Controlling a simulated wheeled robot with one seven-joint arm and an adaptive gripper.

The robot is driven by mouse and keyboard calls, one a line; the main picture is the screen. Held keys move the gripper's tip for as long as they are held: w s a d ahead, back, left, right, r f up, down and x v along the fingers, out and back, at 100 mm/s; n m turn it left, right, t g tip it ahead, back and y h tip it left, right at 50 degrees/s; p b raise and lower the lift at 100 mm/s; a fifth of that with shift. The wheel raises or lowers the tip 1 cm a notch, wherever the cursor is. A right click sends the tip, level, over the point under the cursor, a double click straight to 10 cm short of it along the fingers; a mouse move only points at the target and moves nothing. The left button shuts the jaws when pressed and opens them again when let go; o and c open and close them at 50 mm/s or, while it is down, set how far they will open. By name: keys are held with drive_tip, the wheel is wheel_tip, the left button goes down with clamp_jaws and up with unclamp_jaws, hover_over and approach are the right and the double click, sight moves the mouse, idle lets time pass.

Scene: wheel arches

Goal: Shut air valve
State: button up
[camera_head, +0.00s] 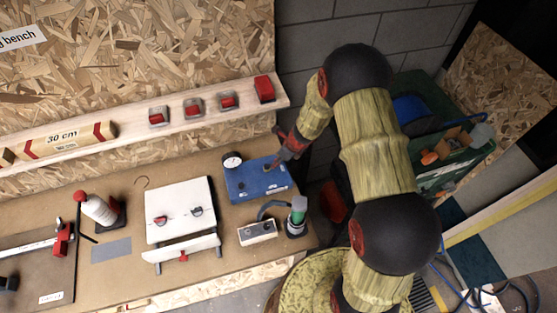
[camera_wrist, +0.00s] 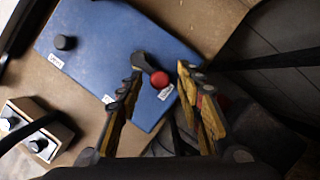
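A blue panel (camera_head: 245,186) lies on the bench with a round white gauge (camera_head: 232,160) at its back left corner. The panel also fills the upper middle of the wrist view (camera_wrist: 100,62). There, a dark valve lever (camera_wrist: 142,62) with a red ball end (camera_wrist: 160,79) sits near the panel's right side, beside a small white label. My gripper (camera_wrist: 160,74) is open, and the red ball appears between its two fingers. I cannot tell whether either finger touches it. In the head view my gripper (camera_head: 279,160) is over the panel's back right part.
A black knob (camera_wrist: 65,42) stands on the panel's other side. A white board (camera_head: 181,208) lies to the left. A shelf (camera_head: 130,133) with red-topped items runs behind.

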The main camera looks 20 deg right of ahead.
drive_tip(key=shift+c, duration=0.8)
drive_tip(key=c, duration=0.7)
clamp_jaws()
drive_tip(key=shift+w+n+y+p, duration=0.3)
drive_tip(key=shift+w+n+p, duration=0.05)
drive_tip(key=shift+n, duration=0.35)
drive_tip(key=o, duration=0.8)
unclamp_jaws()
drive_tip(key=shift+g, duration=0.3)
drive_tip(key=shift+o, duration=0.3)
